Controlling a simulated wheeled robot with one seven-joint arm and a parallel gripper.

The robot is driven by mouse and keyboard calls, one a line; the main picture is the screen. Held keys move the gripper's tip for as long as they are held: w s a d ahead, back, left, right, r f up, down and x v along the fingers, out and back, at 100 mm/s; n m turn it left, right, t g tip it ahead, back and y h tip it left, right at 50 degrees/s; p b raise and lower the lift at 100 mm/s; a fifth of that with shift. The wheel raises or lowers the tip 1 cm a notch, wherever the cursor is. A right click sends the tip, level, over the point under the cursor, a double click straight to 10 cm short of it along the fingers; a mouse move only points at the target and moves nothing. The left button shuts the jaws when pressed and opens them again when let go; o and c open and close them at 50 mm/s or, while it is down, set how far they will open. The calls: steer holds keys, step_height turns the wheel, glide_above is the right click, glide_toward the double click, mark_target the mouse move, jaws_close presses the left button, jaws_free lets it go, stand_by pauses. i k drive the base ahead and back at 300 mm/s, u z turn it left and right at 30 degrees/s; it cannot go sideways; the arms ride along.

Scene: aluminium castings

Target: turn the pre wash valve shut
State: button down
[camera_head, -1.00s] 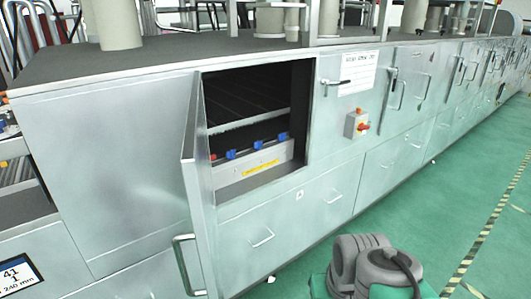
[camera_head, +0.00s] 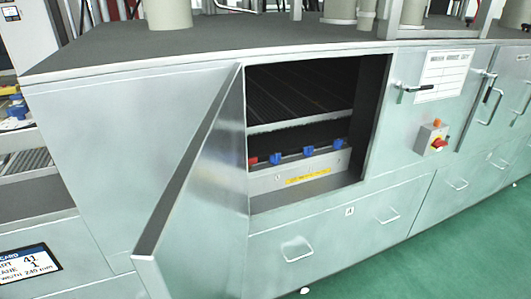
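Small valve handles sit in a row on a pale manifold panel (camera_head: 300,176) inside an open cabinet compartment. A red handle (camera_head: 252,161) is at the left end, and blue handles (camera_head: 275,158), (camera_head: 308,150) and (camera_head: 338,143) follow to the right. A yellow label (camera_head: 309,175) lies below them, too small to read. I cannot tell which handle is the pre wash valve, nor whether any is open or shut. My gripper is not in view.
The compartment's metal door (camera_head: 200,190) stands open on the left, jutting toward me. Green floor (camera_head: 440,265) is clear at the lower right.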

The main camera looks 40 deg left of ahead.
mark_target(253, 160)
steer(key=i, duration=0.85)
steer(key=u, duration=2.8)
